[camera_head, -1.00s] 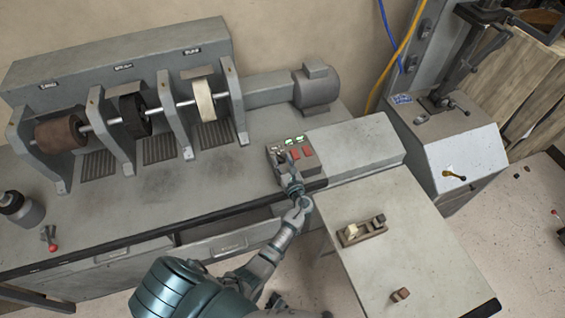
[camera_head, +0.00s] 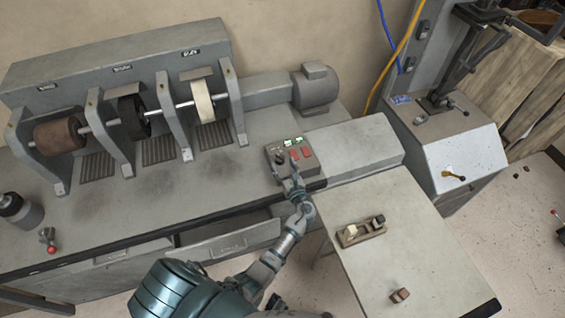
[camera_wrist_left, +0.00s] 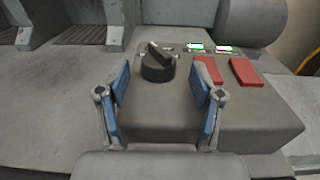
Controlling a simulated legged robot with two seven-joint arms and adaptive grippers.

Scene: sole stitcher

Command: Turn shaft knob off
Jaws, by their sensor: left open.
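The shaft knob (camera_wrist_left: 158,64) is a black rotary knob on the grey control box (camera_wrist_left: 255,105). In the left wrist view its raised grip bar is tilted, running from upper left to lower right. My left gripper (camera_wrist_left: 163,100) is open, with one blue-padded finger on each side and the knob ahead between them. The fingers do not appear to touch the knob. In the head view my left gripper (camera_head: 290,173) is at the front of the control box (camera_head: 311,165), partly covering it. My right gripper does not show.
Two red switches (camera_wrist_left: 225,70) and green-lit displays (camera_wrist_left: 210,47) sit right of the knob. Grinding wheels on a shaft (camera_head: 165,110) stand at the left, with a motor (camera_head: 316,90) beside them. A side table (camera_head: 430,245) holds a small plane-like tool (camera_head: 362,232).

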